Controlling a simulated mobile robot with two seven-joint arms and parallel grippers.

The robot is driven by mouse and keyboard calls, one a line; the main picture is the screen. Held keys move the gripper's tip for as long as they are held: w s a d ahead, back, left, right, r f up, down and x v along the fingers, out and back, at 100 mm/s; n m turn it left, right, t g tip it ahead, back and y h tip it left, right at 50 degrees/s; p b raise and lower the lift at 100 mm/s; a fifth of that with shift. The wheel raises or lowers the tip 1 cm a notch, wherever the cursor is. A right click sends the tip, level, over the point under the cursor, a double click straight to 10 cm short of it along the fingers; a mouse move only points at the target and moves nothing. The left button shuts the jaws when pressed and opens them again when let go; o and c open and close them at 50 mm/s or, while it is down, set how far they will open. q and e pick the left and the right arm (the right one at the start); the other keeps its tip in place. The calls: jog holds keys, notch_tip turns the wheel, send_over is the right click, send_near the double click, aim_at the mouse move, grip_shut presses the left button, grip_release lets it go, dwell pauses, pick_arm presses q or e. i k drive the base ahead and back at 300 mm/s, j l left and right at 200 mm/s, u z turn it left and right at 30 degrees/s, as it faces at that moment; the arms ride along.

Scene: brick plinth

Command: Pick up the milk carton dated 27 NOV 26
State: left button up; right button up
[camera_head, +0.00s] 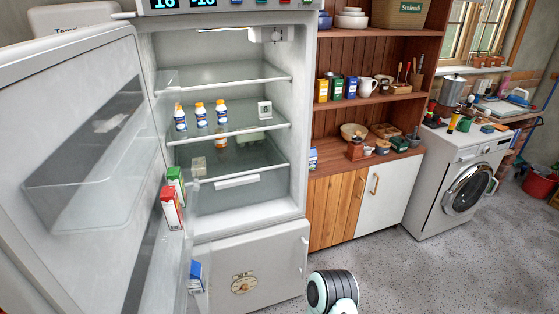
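The fridge (250,228) stands open, its door (60,200) swung to the left. Three cartons show at the door's inner side: a green and white one (176,181), a red and white one (171,208) just below it, and a blue and white one (196,277) lower down. Another small blue and white pack (313,158) stands at the left end of the wooden counter. No printed date is legible on any of them at this size. Neither gripper shows; only a rounded black and white part of mine is at the bottom edge.
Three white bottles with orange caps and a small "6" card (264,109) stand on a fridge shelf (225,134). A wooden cabinet (334,211) and washing machine (462,178) stand to the right. The grey floor (440,265) in front is clear.

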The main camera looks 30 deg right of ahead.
aim_at(313, 155)
jog(key=i+l+u, duration=0.1)
jog(key=l+u, duration=0.65)
jog(key=l, duration=0.15)
jog(key=l+u, duration=0.35)
jog(key=l, duration=1.4)
jog(key=k+l+u, duration=0.1)
jog(key=l, duration=0.6)
jog(key=k+l, duration=0.1)
jog(key=l, duration=0.6)
